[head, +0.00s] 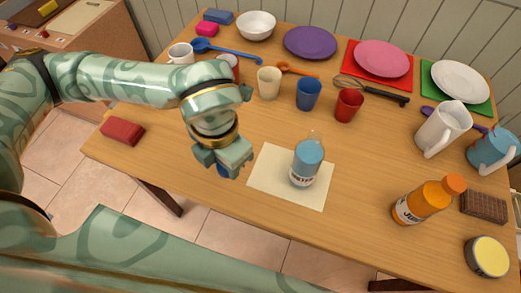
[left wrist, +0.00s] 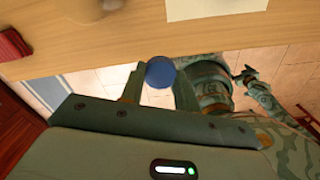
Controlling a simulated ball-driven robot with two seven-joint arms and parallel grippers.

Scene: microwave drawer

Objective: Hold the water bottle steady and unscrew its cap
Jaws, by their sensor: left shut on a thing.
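The water bottle (head: 306,164) stands upright on a cream paper sheet (head: 266,176) on the table. It is light blue with a white label band, and its clear narrow neck shows no cap. My left gripper (head: 223,166) is to the left of the bottle, apart from it and near the table's front edge. It is shut on the blue cap, which shows as a round blue disc (left wrist: 160,73) between the fingers in the left wrist view. What looks like my right gripper (left wrist: 245,76) is small at the right of that view, its fingers unclear. No gripper touches the bottle.
An orange juice bottle (head: 428,200), a chocolate bar (head: 484,206) and a yellow-topped tin (head: 487,256) lie to the right. Cups, plates and utensils fill the back. A red block (head: 122,131) is at the left. The wood around the sheet is clear.

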